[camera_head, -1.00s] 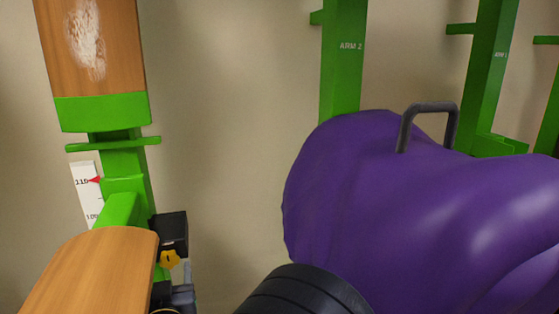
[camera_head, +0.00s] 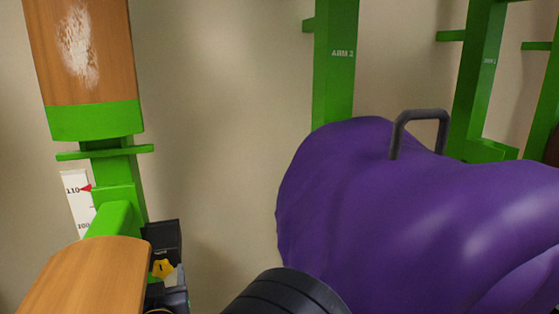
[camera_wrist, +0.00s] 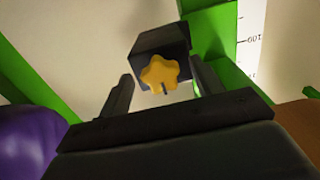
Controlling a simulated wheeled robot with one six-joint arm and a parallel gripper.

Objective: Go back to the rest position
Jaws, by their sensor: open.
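In the wrist view, my gripper (camera_wrist: 161,72) is open, its two dark fingers spread apart. A yellow star-shaped knob (camera_wrist: 159,73) shows between the fingertips, with a visible gap on each side. How far beyond the tips it sits, I cannot tell. The knob is on a black block (camera_wrist: 160,41) beside a green post. In the head view, the yellow knob (camera_head: 162,268) and black block (camera_head: 165,238) are at lower left; my gripper is just below them, partly cut off by the frame's bottom edge.
A purple covered form with a grey handle (camera_head: 420,117) fills the right; it also shows in the wrist view (camera_wrist: 28,140). Green posts (camera_head: 334,60) line the wall. Wooden pads (camera_head: 90,275) and a scale with a red pointer (camera_head: 80,200) are at left.

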